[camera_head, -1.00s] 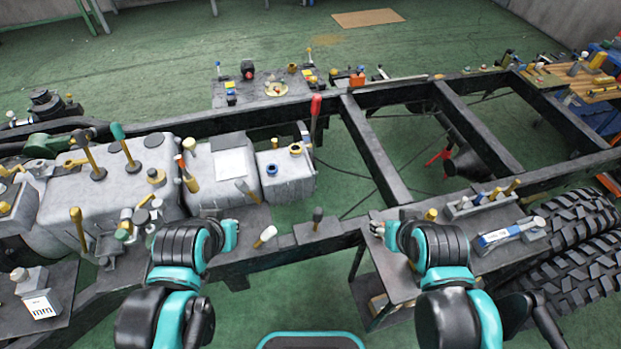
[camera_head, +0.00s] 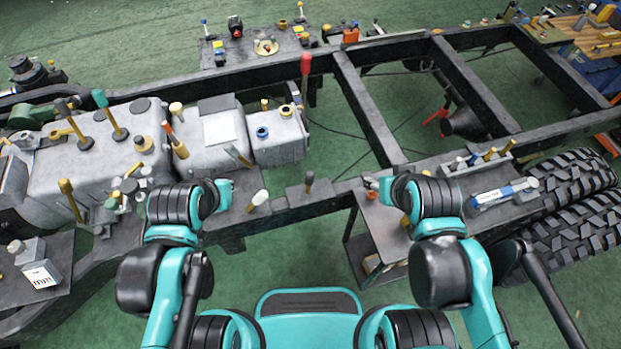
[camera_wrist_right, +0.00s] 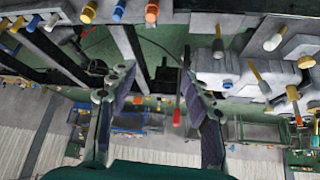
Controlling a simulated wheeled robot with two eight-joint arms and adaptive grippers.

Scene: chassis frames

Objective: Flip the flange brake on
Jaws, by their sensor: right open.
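Several levers stand along the chassis, and none is plainly marked as the flange brake. A tall red-handled lever (camera_head: 305,66) stands upright at the far rail, beside the grey gearbox housing (camera_head: 280,140). A red handle (camera_wrist_right: 177,116) also shows between the fingers in the right wrist view. A green-handled lever (camera_head: 101,100) stands on the larger housing at left. My right gripper (camera_wrist_right: 156,72) is open and empty. In the head view my right gripper (camera_head: 371,187) is over the near side shelf. My left gripper (camera_head: 226,190) is by the near rail, its fingers too small to read.
The black chassis frame (camera_head: 365,115) spans the view, with open gaps between its crossbeams. A small shelf (camera_head: 383,240) with tools and tyres (camera_head: 560,225) lie at right. A far side plate (camera_head: 255,62) carries small knobs. A white box (camera_head: 41,273) sits at left.

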